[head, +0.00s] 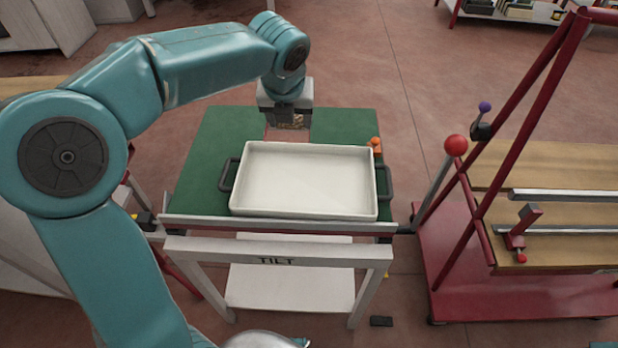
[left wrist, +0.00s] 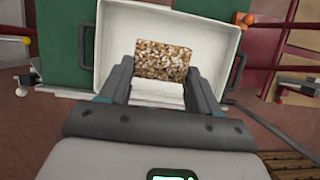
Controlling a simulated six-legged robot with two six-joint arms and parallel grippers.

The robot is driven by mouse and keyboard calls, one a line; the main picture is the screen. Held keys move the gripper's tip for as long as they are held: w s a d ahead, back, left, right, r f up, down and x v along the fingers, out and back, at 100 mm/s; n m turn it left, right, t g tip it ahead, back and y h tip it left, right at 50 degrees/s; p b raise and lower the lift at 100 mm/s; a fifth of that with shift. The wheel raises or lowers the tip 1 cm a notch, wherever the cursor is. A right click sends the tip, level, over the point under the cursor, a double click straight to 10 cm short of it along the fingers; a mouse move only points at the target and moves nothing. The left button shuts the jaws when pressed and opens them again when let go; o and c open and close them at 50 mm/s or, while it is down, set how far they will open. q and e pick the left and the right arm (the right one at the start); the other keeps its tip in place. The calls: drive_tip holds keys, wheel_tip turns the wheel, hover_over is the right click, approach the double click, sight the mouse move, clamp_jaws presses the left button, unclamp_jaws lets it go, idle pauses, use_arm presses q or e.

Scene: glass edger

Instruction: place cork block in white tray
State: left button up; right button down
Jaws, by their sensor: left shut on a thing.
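The cork block (left wrist: 163,58) is a speckled brown block between the fingers of my left gripper (left wrist: 162,76) in the left wrist view. In the head view my left gripper (head: 288,112) points down beyond the tray's far rim, shut on the cork block (head: 291,123), which is mostly hidden by the jaws. The white tray (head: 305,182) is empty and lies on the green table top. In the left wrist view the block is seen against the inside of the white tray (left wrist: 112,50), held above it. My right gripper is not in view.
The green-topped table (head: 205,150) has a dark handle at each side of the tray. Small orange knobs (head: 375,145) stand by the tray's far right corner. A red-framed cart (head: 480,270) with a red ball knob (head: 456,145) stands at right.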

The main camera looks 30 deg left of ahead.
use_arm(q)
drive_tip(key=b, duration=0.3)
hover_over(294, 185)
drive_tip(key=s, duration=0.1)
wheel_tip(294, 185, down, 13)
drive_tip(key=shift+s+d+f, duration=0.35)
drive_tip(key=shift+d+f, duration=0.05)
drive_tip(key=shift+f, duration=0.1)
wheel_tip(294, 185, down, 6)
drive_tip(key=shift+w+r+b, duration=0.15)
drive_tip(key=shift+r+b, duration=0.1)
drive_tip(key=shift+b, duration=0.55)
drive_tip(key=o, duration=1)
drive_tip(key=shift+f, duration=0.1)
